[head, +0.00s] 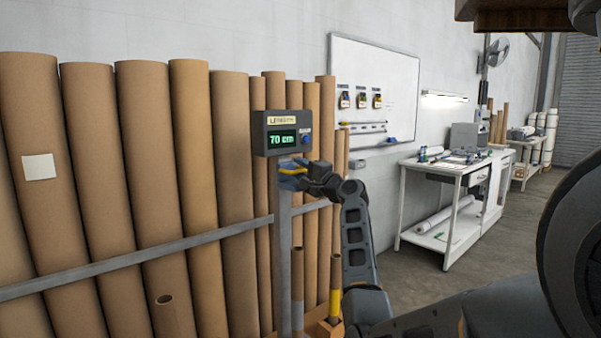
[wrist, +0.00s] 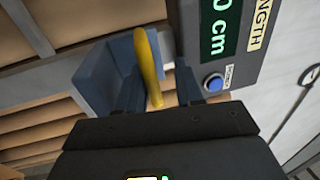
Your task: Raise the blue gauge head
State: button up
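The blue gauge head (head: 291,180) sits on a grey upright post (head: 284,230), just below the display box (head: 283,134) that reads "70 cm". A yellow bar (head: 294,170) is on the head. In the wrist view the blue head (wrist: 105,75) lies beyond my fingers, and the yellow bar (wrist: 149,68) runs between them. My gripper (head: 308,178) reaches the head from the right. In the wrist view my gripper (wrist: 160,88) has its fingers apart around the bar, with a gap visible on the bar's right side. Contact with the left finger is unclear.
Tall cardboard tubes (head: 150,170) lean along the wall behind a grey rail (head: 140,256). A blue button (wrist: 213,82) is on the display box close to my right finger. A wooden crate (head: 326,328) stands low near the post. A white workbench (head: 455,180) is farther right.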

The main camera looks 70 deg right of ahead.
jog(key=shift+f, duration=0.15)
jog(key=shift+s+a+f, duration=0.1)
jog(key=shift+s+f, duration=0.05)
jog(key=shift+s, duration=0.1)
jog(key=b+v, duration=0.1)
jog(key=v, duration=0.6)
jog(key=shift+b, duration=0.35)
jog(key=shift+s+a, duration=0.1)
